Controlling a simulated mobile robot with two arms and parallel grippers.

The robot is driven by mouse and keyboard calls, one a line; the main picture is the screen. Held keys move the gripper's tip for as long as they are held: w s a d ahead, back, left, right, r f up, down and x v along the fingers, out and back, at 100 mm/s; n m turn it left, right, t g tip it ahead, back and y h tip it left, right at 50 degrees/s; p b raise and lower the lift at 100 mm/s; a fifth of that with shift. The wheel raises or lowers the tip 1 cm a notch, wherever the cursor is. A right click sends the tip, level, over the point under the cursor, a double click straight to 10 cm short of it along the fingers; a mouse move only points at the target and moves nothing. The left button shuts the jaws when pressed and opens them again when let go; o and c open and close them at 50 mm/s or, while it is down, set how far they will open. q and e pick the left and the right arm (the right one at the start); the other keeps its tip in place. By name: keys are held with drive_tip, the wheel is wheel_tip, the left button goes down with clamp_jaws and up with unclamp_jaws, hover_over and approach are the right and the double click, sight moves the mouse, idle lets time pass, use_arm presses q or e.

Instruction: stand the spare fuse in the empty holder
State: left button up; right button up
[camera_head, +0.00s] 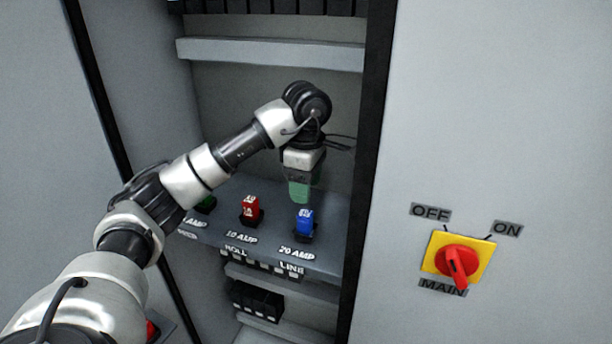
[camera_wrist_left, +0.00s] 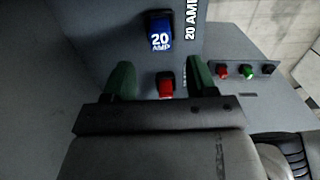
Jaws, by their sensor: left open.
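A blue fuse (camera_head: 304,219) marked 20 stands in a black holder (camera_head: 304,236) above the 20 AMP label. It also shows at the top of the left wrist view (camera_wrist_left: 160,33). A red fuse (camera_head: 250,207) stands in the holder above the 10 AMP label; it shows between the fingers in the left wrist view (camera_wrist_left: 166,88). A green fuse (camera_head: 206,202) is partly hidden by my left arm. My left gripper (camera_head: 299,190) is open and empty, with green fingertips, above and behind the blue fuse. I cannot make out an empty holder.
The fuses are on a grey sloping shelf (camera_head: 215,229) inside an open cabinet, with a ledge (camera_head: 270,52) above. Black boxes (camera_head: 257,301) sit below. The cabinet wall is close on the right, with a red MAIN switch (camera_head: 457,260) beyond it.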

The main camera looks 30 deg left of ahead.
sight(306, 214)
use_arm(q)
wheel_tip(306, 214, up, 3)
drive_tip(key=shift+r, duration=0.1)
idle(0.7)
